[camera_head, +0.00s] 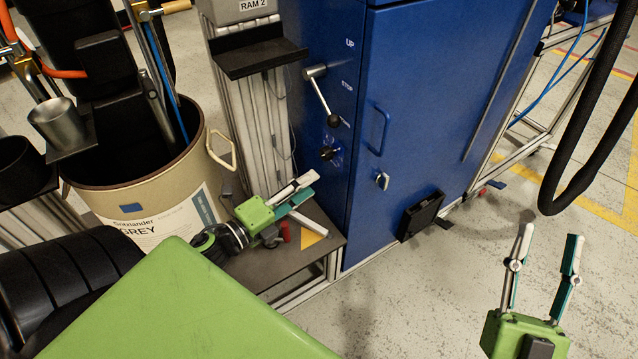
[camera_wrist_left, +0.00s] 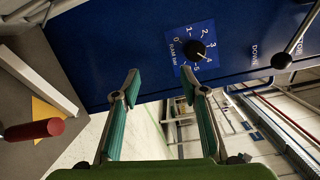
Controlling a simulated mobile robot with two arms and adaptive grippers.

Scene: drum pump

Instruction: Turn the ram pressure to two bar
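The ram pressure knob (camera_head: 328,153) is a small black dial on the side of the blue cabinet, below the lever. In the left wrist view the knob (camera_wrist_left: 196,51) sits on a blue plate marked "RAM bar", numbered 0 to 5. Its white mark appears to point near 4. My left gripper (camera_head: 308,184) is below the knob in the head view, apart from it. In the left wrist view its fingers (camera_wrist_left: 160,80) are spread and empty, with the knob beyond the right finger. My right gripper (camera_head: 550,238) is open and empty above the floor.
A lever with a black ball (camera_head: 334,120) sticks out above the knob, by the UP, STOP and DOWN labels. The cabinet door has a blue handle (camera_head: 380,130). A red grip (camera_wrist_left: 34,130) and a beige drum (camera_head: 150,180) are at the left.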

